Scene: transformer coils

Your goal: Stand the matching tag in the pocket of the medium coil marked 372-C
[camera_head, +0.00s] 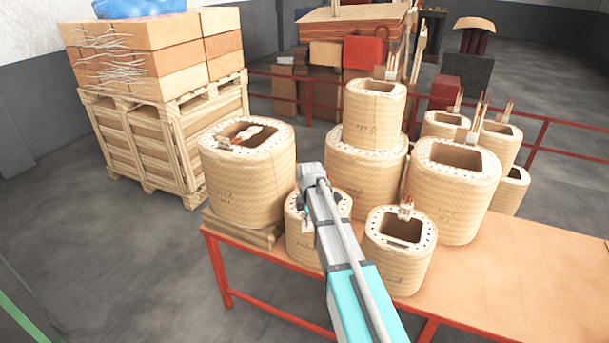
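Several tan, paper-wrapped transformer coils with handwritten marks stand on the table; the marks are too small to read, so I cannot tell which is 372-C. A coil (298,240) stands behind and left of my arm, partly hidden by it. Another coil (396,262) stands at the front right of my arm, upright, with its open top showing. A large coil (245,185) stands at the left, with small pieces lying on its top. My gripper (306,212) hangs at the arm's far end over the partly hidden coil. Its fingers are mostly hidden. I cannot make out a tag.
A taller coil (452,195) stands at the right, and a small coil (373,115) sits on a wider coil (365,172) behind. The table (520,270) is clear at the right. A red rail (560,123) runs behind; a loaded wooden pallet crate (140,135) stands left.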

